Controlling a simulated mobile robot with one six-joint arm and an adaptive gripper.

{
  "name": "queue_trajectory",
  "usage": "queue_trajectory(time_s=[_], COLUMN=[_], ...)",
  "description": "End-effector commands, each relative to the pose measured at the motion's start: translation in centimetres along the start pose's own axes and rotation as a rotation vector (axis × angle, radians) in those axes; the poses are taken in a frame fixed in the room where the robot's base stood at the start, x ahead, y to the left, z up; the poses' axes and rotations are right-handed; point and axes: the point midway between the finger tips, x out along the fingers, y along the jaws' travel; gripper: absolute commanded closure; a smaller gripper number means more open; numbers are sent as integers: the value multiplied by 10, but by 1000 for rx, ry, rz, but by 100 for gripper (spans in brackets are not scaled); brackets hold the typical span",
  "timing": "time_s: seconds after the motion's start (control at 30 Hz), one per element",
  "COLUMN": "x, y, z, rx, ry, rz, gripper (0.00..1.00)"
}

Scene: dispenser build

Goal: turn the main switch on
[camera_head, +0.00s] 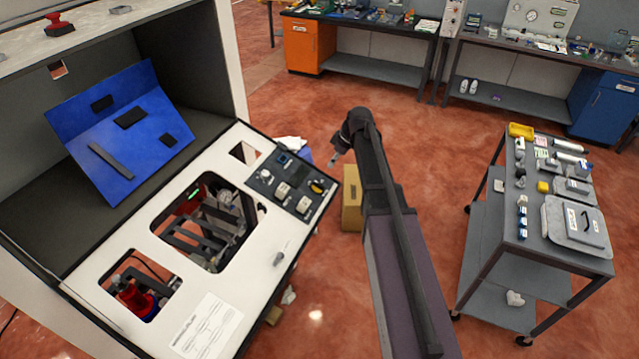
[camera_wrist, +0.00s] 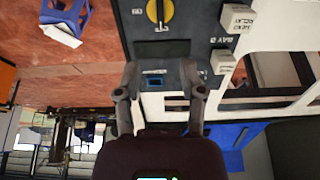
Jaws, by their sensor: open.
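A dark control panel (camera_head: 264,184) sits at the right end of the white machine top. A small blue-framed element (camera_head: 283,159) is at its far end; it also shows in the wrist view (camera_wrist: 179,83), between my fingers in the picture. Its label is too small to read. A yellow rotary knob (camera_head: 317,186) is on the panel's right side; it also shows at the top of the wrist view (camera_wrist: 160,14). I cannot tell from labels which is the main switch. My gripper (camera_wrist: 159,68) is open and empty, over the panel's end. Contact is not visible.
White blocks, one labelled RELAY (camera_wrist: 237,18), stand on the panel. The machine's white top (camera_head: 205,322) has cut-outs, with a blue plate (camera_head: 125,140) behind. A cardboard box (camera_head: 352,198) stands on the floor. A grey cart (camera_head: 508,229) stands at right, with open floor between.

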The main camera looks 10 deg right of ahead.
Motion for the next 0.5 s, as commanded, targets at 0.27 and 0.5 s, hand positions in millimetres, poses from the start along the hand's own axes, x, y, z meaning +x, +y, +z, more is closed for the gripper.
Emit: queue_trajectory(time_s=[0.27,0.5], x=[4,17], y=[0,0], z=[1,1], rx=[1,1], ry=[-1,-1], rz=[0,0], gripper=[49,49])
